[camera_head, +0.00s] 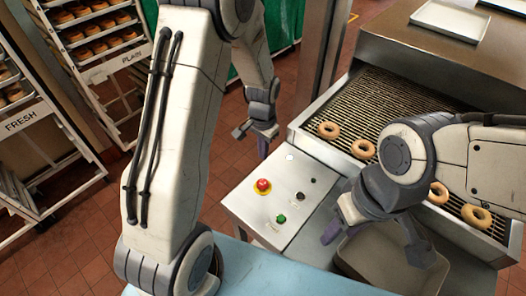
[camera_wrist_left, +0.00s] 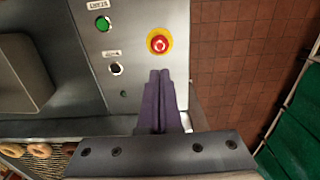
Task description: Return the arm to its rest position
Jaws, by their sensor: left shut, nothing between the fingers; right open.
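My left gripper (camera_head: 262,148) hangs beyond the far left corner of the control panel (camera_head: 245,200), apart from it. In the left wrist view its two purple fingers (camera_wrist_left: 160,88) are pressed together with nothing between them. They point toward the panel's red button (camera_wrist_left: 158,41), which has a yellow ring. My right gripper (camera_head: 376,246) is open and empty over the panel's right side and the grey tray. Its two fingers are spread wide apart.
The panel carries a green button (camera_head: 281,218) and a black knob (camera_head: 313,181). Doughnuts (camera_head: 329,130) lie on the wire conveyor (camera_head: 390,105). A grey tray (camera_head: 375,262) sits beneath my right gripper. Racks of doughnuts (camera_head: 95,45) stand at left. A green curtain (camera_head: 283,22) hangs behind.

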